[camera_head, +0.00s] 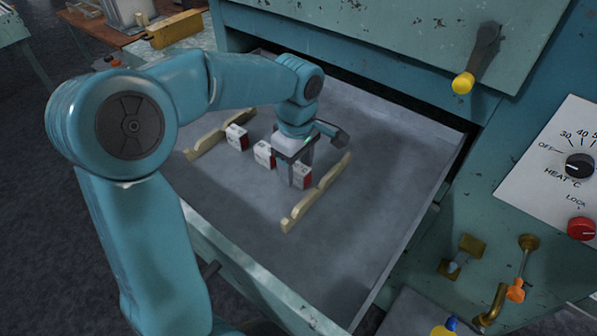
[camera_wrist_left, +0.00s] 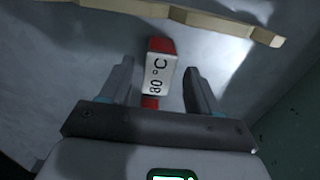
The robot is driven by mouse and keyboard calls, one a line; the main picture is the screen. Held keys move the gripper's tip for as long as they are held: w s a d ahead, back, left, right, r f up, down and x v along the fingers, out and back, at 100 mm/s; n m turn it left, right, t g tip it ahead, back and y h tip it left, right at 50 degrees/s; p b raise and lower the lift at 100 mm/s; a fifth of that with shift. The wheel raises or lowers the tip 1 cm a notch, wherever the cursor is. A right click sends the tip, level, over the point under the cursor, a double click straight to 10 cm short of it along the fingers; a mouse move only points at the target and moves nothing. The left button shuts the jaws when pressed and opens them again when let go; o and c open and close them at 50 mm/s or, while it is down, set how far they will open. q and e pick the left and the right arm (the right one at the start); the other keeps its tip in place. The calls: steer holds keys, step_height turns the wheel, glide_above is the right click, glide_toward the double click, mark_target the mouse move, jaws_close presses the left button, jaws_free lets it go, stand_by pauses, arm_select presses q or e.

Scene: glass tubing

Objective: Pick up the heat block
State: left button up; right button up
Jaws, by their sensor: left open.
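Three small white-and-red blocks stand in a row on the grey drawer floor: one at the left (camera_head: 236,138), one in the middle (camera_head: 263,154) and one at the right (camera_head: 302,177). My left gripper (camera_head: 300,172) points down at the right block and partly hides it. In the left wrist view, a heat block (camera_wrist_left: 158,75) marked "80 °C", white with red ends, stands between the two open fingers (camera_wrist_left: 160,90). A gap shows on each side of it. The markings on the other blocks are too small to read. My right gripper is not in view.
Two pale notched wooden rails, one left (camera_head: 205,144) and one right (camera_head: 315,195), flank the row on the open drawer (camera_head: 330,265). The right rail also shows in the left wrist view (camera_wrist_left: 225,22). A heat dial (camera_head: 579,165) and red lock knob (camera_head: 581,228) are at the right.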

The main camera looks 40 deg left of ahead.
mark_target(297, 166)
arm_select(q)
steer(key=shift+f, duration=0.7)
steer(key=shift+w+a+f, duration=0.1)
steer(key=shift+w+f, duration=0.1)
steer(key=shift+f, duration=0.25)
steer(key=shift+s+r, duration=0.1)
steer(key=shift+s, duration=0.05)
steer(key=c, duration=1.1)
steer(key=shift+r, duration=0.1)
step_height(297, 166, up, 20)
steer(key=p, duration=0.1)
